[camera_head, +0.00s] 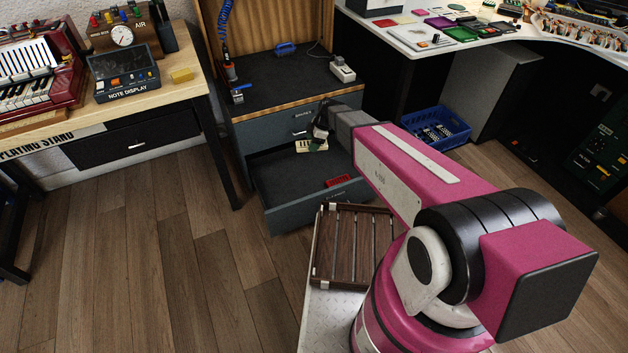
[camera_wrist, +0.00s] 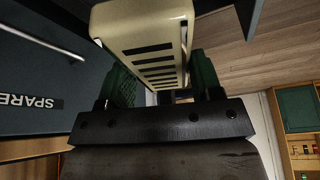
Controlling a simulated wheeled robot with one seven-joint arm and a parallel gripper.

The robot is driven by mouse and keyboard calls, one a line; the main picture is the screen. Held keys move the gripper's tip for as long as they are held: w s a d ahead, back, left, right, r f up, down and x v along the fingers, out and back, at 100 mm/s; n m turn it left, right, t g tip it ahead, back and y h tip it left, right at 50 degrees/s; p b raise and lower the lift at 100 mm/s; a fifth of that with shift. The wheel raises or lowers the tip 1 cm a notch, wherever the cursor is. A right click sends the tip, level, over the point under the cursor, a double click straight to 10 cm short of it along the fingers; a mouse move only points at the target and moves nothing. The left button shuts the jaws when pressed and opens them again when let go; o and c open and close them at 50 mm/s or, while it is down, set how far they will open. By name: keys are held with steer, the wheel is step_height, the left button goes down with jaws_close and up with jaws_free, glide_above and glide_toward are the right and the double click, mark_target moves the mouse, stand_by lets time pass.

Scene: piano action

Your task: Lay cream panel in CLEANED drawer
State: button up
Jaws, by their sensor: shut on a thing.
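My gripper (camera_head: 320,132) is shut on the cream panel (camera_head: 312,146), which looks small over the far part of an open lower drawer (camera_head: 290,218). In the wrist view the panel (camera_wrist: 143,34), with a row of dark slots, sits between the green-padded fingers (camera_wrist: 163,85). The panel looks tilted, and I cannot tell whether it touches anything. The open drawer has a dark interior and a red thing (camera_head: 338,181) near its front right. The drawer's label is not readable, so I cannot tell whether it is the CLEANED one.
A closed drawer front marked SPARE (camera_wrist: 32,102) is close at left in the wrist view. The grey cabinet's top (camera_head: 275,85) carries small tools. A slatted wooden rack (camera_head: 352,245) lies before the drawer. A blue crate (camera_head: 437,128) stands right. The drawer's left part looks clear.

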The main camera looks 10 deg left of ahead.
steer(key=s+a+f+n+g, duration=0.1)
steer(key=s+a+f+n, duration=0.1)
steer(key=a+f+n, duration=0.3)
steer(key=m, duration=0.1)
glide_above(300, 197)
steer(key=d, duration=0.1)
step_height(300, 197, down, 15)
steer(key=f, duration=1)
steer(key=shift+w+d+f, duration=0.15)
steer(key=shift+w+d, duration=0.05)
steer(key=shift+w, duration=0.05)
steer(key=o, duration=1)
steer(key=shift+f, duration=0.15)
